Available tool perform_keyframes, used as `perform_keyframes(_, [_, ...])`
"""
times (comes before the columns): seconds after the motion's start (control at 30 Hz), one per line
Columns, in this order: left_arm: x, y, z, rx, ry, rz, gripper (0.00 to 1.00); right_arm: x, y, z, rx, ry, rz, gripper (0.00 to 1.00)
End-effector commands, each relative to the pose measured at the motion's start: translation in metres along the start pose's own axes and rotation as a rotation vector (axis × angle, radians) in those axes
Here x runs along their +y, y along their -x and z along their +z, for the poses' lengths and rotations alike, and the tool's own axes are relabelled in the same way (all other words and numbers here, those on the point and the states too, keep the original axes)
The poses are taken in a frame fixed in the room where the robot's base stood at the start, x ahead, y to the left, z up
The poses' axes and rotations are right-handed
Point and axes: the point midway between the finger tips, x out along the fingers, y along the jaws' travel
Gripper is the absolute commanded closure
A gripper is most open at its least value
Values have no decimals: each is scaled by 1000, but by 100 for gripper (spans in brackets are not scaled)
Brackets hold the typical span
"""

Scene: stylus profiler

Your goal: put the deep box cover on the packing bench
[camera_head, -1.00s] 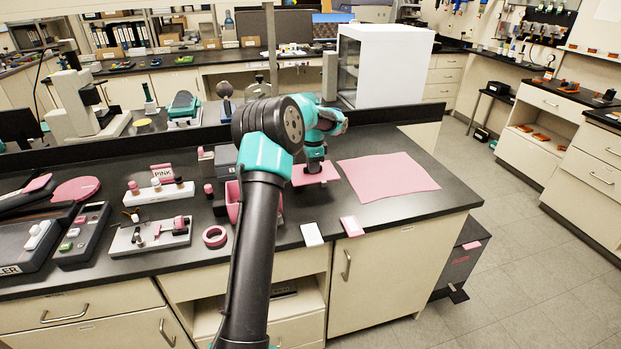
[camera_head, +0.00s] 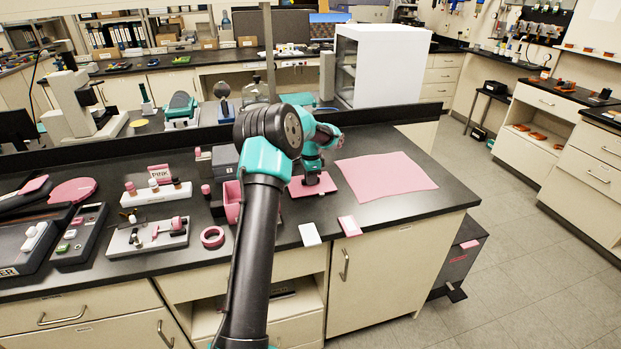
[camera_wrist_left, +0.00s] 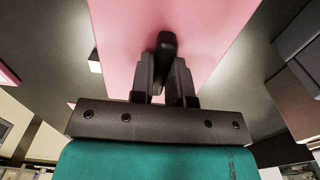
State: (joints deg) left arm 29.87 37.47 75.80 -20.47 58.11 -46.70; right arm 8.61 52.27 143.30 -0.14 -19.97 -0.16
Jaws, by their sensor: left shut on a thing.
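The deep box cover (camera_head: 298,189) is a flat pink square plate with a dark knob. My left gripper (camera_head: 312,181) is shut on the knob from above. In the left wrist view, the two dark fingers (camera_wrist_left: 165,85) of my left gripper close around the knob, with the pink cover (camera_wrist_left: 125,50) behind it. The cover looks level, at or just above the dark top of the packing bench (camera_head: 270,222); I cannot tell whether it touches. My left arm hides part of the area left of it. My right gripper is not in view.
A large pink sheet (camera_head: 388,176) lies right of the cover. A pink bin (camera_head: 232,201) stands to its left, partly behind my arm. A pink tape ring (camera_head: 212,237) lies further left.

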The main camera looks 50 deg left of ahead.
Motion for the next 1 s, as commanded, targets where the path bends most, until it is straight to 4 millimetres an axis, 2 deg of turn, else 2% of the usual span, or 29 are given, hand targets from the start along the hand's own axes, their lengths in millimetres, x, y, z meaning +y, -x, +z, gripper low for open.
perform_keyframes(0.03, [0, 0, 0, 0, 0, 0, 81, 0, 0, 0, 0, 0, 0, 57])
perform_keyframes(0.27, [0, 0, 0, 0, 0, 0, 59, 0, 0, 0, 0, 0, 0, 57])
perform_keyframes(0.63, [0, 5, 0, 0, 0, -1, 58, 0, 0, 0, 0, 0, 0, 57])
perform_keyframes(0.77, [0, 17, 0, 1, 0, -2, 58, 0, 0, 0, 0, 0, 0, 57])
perform_keyframes(1.0, [0, 58, 0, 1, -1, -3, 58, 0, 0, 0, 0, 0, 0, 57])
